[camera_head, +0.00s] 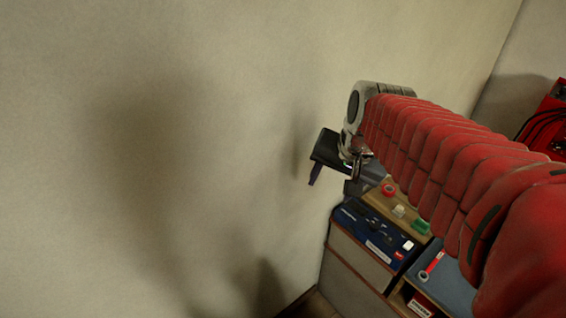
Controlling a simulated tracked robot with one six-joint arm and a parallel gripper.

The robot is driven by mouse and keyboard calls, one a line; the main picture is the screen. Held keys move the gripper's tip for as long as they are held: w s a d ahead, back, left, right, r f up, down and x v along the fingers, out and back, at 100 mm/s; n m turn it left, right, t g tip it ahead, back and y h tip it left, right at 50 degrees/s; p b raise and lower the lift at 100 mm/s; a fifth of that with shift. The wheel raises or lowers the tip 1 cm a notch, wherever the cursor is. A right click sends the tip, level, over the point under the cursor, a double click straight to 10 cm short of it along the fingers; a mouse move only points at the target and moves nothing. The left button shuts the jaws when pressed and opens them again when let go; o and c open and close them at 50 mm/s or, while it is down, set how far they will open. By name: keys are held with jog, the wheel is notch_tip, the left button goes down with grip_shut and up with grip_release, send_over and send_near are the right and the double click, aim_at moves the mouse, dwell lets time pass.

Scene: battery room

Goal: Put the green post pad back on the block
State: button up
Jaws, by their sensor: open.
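A small green piece (420,226), likely the green post pad, lies on a tan wooden surface (381,204) beside my arm. It is small in view, and I cannot tell its exact shape. A dark blue block (366,233) with a white label stands just in front of the wooden surface, on the cabinet. My gripper (333,181) is up near the wall, above and left of the green piece and apart from it. It is open, and no held object shows. One purple-tipped finger is clear; the rest is partly hidden by the wrist.
A red round piece (388,189) and a whitish piece (399,211) share the wooden surface. A blue-grey mat (451,283) with a red-and-white item (432,265) lies at right. The wall (200,130) is close on the left. Red equipment with black cables (548,125) stands far right.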

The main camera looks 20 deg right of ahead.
jog(key=s+a+n+t, duration=0.1)
jog(key=s+a+n, duration=0.6)
jog(key=s, duration=0.1)
jog(key=shift+s+a+n, duration=0.3)
jog(key=shift+s+a, duration=0.05)
jog(key=shift+s, duration=0.05)
jog(key=shift+d, duration=0.1)
